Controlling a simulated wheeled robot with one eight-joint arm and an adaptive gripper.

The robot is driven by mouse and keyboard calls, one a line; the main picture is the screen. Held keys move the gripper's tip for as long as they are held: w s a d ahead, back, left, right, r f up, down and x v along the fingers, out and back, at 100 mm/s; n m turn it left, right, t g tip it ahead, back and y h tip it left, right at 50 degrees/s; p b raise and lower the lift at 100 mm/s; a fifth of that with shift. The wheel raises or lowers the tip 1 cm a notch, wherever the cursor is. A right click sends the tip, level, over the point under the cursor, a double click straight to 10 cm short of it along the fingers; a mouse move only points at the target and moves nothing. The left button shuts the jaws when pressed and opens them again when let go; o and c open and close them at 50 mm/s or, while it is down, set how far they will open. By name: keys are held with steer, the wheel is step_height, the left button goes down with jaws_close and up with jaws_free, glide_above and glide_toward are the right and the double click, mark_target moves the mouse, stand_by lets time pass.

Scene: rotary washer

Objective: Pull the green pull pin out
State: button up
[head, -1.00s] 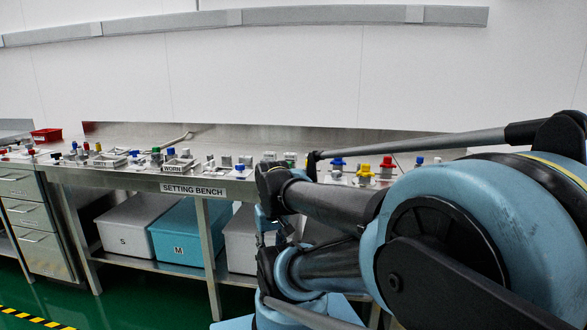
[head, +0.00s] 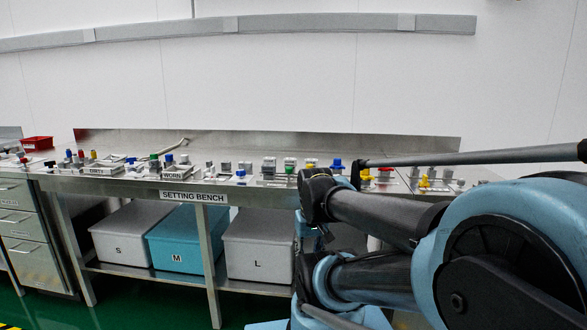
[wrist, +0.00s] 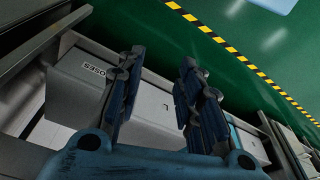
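In the head view, small fittings with coloured knobs stand along the steel setting bench (head: 300,147). One green-topped fitting (head: 154,160) stands left of centre, above the bench sign. Another fitting with green on it (head: 290,166) stands near the middle, left of my arm. They are too small to tell which is the pull pin. My gripper (wrist: 160,68) shows in the wrist view with its two fingers apart and nothing between them. It points down past the bench toward the bins and floor, away from the fittings. My arm hides part of the bench front at right.
Bins marked S (head: 130,232), M (head: 180,240) and L (head: 258,245) sit on the lower shelf. A drawer cabinet (head: 25,230) and red tray (head: 37,143) are at left. In the wrist view, green floor with a striped line (wrist: 240,55) looks clear.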

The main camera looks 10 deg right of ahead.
steer(key=shift+o, duration=1.3)
step_height(320, 180, up, 2)
steer(key=shift+s+d+r, duration=0.1)
step_height(320, 180, up, 32)
steer(key=n+g, duration=0.2)
steer(key=n, duration=0.3)
glide_above(289, 173)
steer(key=w, duration=0.2)
steer(key=f, duration=1.7)
steer(key=shift+s+d+f, duration=0.1)
steer(key=shift+s+f, duration=0.15)
steer(key=shift+f, duration=0.1)
